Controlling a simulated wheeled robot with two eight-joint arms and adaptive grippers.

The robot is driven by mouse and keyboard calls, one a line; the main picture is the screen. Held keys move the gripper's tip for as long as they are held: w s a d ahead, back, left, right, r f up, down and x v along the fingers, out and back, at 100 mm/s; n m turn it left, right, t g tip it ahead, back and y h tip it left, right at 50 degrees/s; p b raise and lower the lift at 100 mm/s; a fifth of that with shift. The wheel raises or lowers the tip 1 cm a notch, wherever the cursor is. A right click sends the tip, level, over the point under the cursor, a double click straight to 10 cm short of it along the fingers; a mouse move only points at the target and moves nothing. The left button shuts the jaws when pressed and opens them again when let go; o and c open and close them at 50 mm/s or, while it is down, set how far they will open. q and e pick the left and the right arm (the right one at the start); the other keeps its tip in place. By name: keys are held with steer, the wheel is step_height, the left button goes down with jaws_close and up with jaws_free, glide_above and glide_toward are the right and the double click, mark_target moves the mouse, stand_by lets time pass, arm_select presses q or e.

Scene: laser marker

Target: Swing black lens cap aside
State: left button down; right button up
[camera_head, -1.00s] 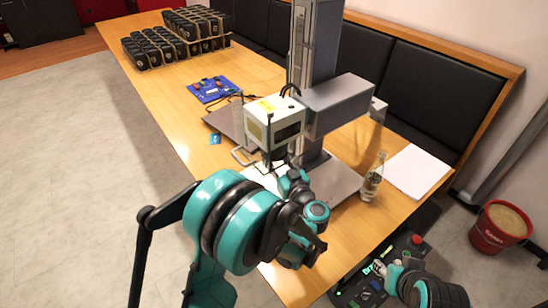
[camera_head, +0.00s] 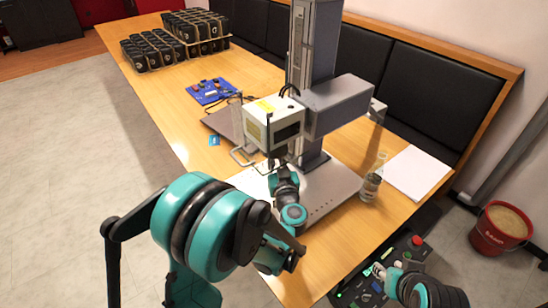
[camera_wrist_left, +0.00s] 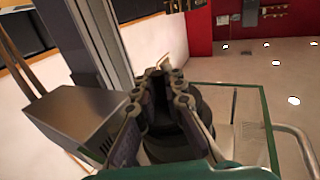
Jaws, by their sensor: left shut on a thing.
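The laser head (camera_head: 272,122) is a white box with a dark front panel, on an arm of the grey column (camera_head: 315,50). My left gripper (camera_wrist_left: 166,82) is under it, reaching up from the front. In the left wrist view its two fingers are close together, shut on the black lens cap (camera_wrist_left: 195,105), a dark round part mostly hidden behind the fingers. In the head view the cap is hidden by the gripper and the head. My right gripper (camera_head: 376,268) is at the control box (camera_head: 350,290) at the lower right; its fingers are too small to read.
A blue board (camera_head: 209,91) and black racks (camera_head: 175,40) are further back. The table's left side is clear.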

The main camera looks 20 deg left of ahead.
arm_select(q)
steer(key=c, duration=1.6)
jaws_free()
steer(key=shift+o, duration=0.2)
steer(key=v, duration=1.2)
steer(key=shift+a, duration=0.1)
